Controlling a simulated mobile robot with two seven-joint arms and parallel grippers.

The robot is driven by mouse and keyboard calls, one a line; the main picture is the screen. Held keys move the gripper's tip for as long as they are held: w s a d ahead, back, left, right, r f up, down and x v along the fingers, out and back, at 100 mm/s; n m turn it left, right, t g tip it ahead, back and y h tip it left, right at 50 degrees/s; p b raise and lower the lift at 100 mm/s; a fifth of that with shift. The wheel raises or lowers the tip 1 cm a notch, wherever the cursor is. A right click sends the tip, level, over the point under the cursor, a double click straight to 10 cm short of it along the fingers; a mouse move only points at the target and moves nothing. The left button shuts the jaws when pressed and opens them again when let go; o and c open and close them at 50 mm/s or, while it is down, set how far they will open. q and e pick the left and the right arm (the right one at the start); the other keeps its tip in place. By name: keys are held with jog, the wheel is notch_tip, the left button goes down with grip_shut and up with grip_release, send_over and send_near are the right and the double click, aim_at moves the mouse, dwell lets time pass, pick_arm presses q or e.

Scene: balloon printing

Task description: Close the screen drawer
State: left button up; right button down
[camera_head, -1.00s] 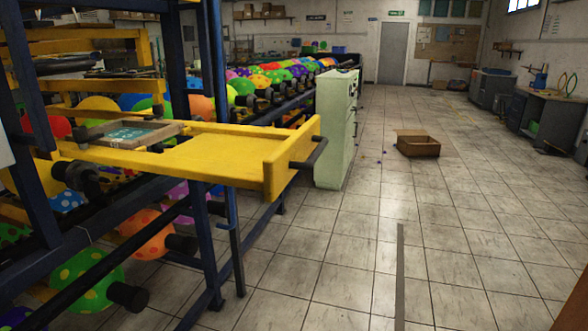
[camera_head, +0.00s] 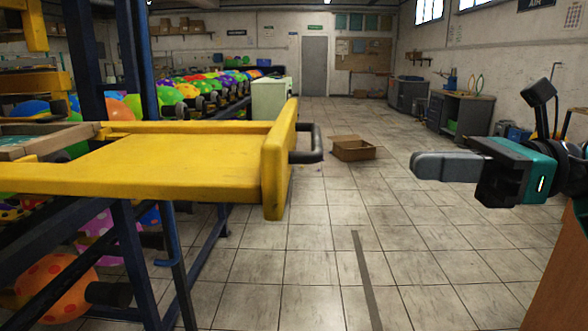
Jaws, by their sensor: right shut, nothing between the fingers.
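The yellow screen drawer (camera_head: 185,158) juts out from the blue frame of the machine on the left. Its front panel (camera_head: 277,165) carries a dark handle (camera_head: 312,143) on the right side. A wood-framed screen (camera_head: 45,138) lies at the drawer's left end, partly cut off by the picture edge. My right gripper (camera_head: 420,167) is in from the right, shut and empty, its fingers pointing left. It is apart from the handle, with a clear gap between them. My left gripper is not in view.
A cardboard box (camera_head: 352,149) stands open on the tiled floor beyond the handle. A pale green cabinet (camera_head: 270,98) stands behind the drawer. A brown panel edge (camera_head: 556,275) shows at the lower right. The floor in the middle is clear.

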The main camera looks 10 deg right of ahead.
jog(key=p, duration=0.2)
send_near(287, 163)
jog(key=x, duration=0.5)
jog(key=shift+s+a+r, duration=0.2)
jog(key=shift+a, duration=0.05)
jog(key=shift+w+a, duration=0.25)
jog(key=shift+a, duration=0.45)
jog(key=shift+f, duration=0.1)
